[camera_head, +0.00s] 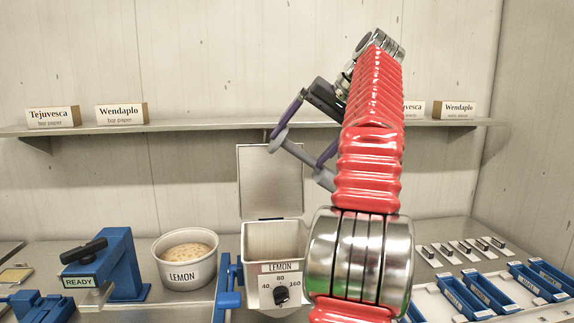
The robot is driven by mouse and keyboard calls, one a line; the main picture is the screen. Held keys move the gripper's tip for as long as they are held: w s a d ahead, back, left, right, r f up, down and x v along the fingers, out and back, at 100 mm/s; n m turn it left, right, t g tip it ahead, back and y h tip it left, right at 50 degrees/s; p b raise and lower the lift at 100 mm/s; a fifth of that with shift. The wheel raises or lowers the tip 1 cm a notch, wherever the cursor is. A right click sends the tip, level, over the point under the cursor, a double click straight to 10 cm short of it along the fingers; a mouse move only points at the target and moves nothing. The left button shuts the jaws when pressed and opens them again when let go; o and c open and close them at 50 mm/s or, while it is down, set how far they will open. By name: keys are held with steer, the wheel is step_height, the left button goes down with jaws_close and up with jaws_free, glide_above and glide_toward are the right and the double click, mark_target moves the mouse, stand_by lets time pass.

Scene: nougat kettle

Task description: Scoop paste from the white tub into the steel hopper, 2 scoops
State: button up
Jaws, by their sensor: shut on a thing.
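The white tub (182,276), labelled LEMON, stands on the counter left of centre, with pale speckled paste (188,251) inside. The steel hopper (255,243) stands to its right, also labelled LEMON, with its lid (270,180) raised and a dial on its front. My gripper (306,140) is up in front of the shelf, above the hopper and to its right. Its purple fingers are shut on a grey tool (299,155), which looks like the scoop. The tool's far end is hidden behind my red arm, so I cannot tell whether it holds paste.
A blue press-like device (122,262) marked READY stands left of the tub. A blue lever (228,290) is beside the hopper. Blue trays (490,292) and several small dark-topped pieces lie at right. A shelf (200,127) with boxes (122,114) runs behind.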

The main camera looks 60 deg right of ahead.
steer(key=g+h, duration=0.1)
steer(key=r+g+h, duration=0.1)
steer(key=shift+n+g, duration=0.3)
steer(key=shift+n, duration=0.1)
steer(key=shift+r+n+g+h, duration=0.2)
steer(key=shift+g+h, duration=0.35)
steer(key=shift+g, duration=0.1)
steer(key=shift+r+n+g+h, duration=0.2)
steer(key=shift+g+h, duration=0.35)
steer(key=shift+g, duration=0.1)
